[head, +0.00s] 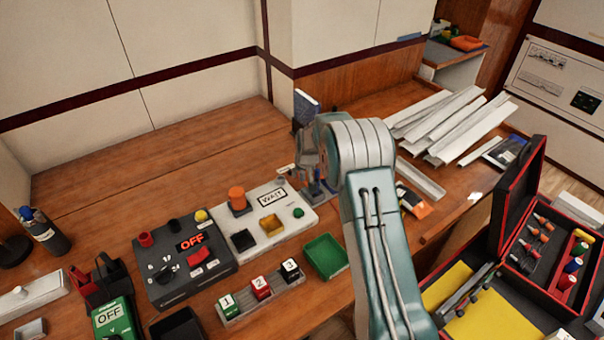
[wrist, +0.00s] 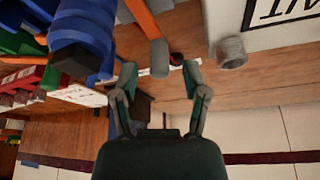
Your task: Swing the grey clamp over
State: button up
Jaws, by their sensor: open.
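A grey rounded grip (wrist: 159,58) on the end of an orange bar (wrist: 142,18) shows in the wrist view; I take it for the clamp's handle. My gripper (wrist: 161,78) is open, its two fingers on either side of that grip's end, with space showing between. Whether either finger touches it I cannot tell. In the head view my gripper (head: 308,160) is over the table just right of the white WAIT box (head: 300,222). A small blue-grey fixture (head: 319,190) stands below it, partly hidden by my arm.
The dark OFF box (head: 185,262), a numbered block row (head: 262,300) and a green tray (head: 326,256) lie in front. Metal strips (head: 455,120) lie at the right, with an open red-edged case (head: 500,215) nearer. The table's back left (head: 130,165) is clear.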

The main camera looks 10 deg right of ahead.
jog(key=shift+w+f, duration=0.3)
jog(key=shift+f, duration=0.35)
grip_shut()
